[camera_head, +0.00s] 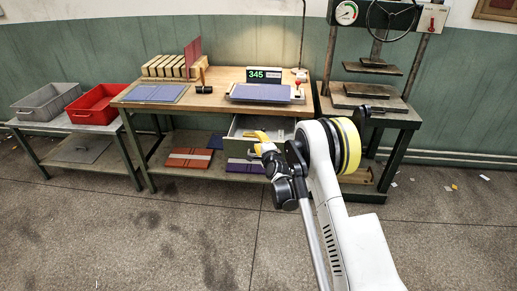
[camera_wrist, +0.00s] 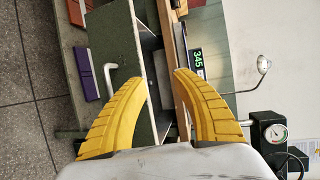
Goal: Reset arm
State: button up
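My gripper (camera_head: 258,139) has yellow fingers and is in front of the workbench, by the pulled-out drawer (camera_head: 236,149). In the wrist view, which is turned on its side, its two fingers (camera_wrist: 154,40) stand apart with nothing held between them. The drawer's green front (camera_wrist: 137,75) and its pale bar handle (camera_wrist: 107,80) show beyond and beside the fingers. The handle is clear of both fingers in that view. My white arm with a yellow ring reaches up from the bottom of the head view and hides part of the bench's right side.
The workbench top (camera_head: 215,99) carries a scale (camera_head: 262,93) reading 345, a black mallet (camera_head: 204,90) and a blue-grey mat (camera_head: 155,93). Boards (camera_head: 189,158) lie on the low shelf. A press (camera_head: 372,90) stands right; grey (camera_head: 46,102) and red (camera_head: 96,104) bins stand left. The front floor is mostly open.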

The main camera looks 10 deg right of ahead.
jog(key=shift+r, duration=0.2)
jog(key=s+a+r+n+g, duration=0.3)
jog(key=s+r+n, duration=0.6)
jog(key=s+r, duration=1)
jog(key=s+d+n+g, duration=0.1)
jog(key=s+n+g, duration=0.1)
jog(key=s, duration=0.9)
jog(key=s+d+f+n+g+h, duration=0.1)
jog(key=s+n, duration=0.3)
jog(key=s, duration=0.7)
jog(key=s+d+n+g, duration=0.1)
jog(key=s+n+g, duration=0.1)
jog(key=s, duration=0.9)
jog(key=shift+d+f+n+g, duration=0.25)
jog(key=shift+d+n+g, duration=0.15)
jog(key=shift+g, duration=0.1)
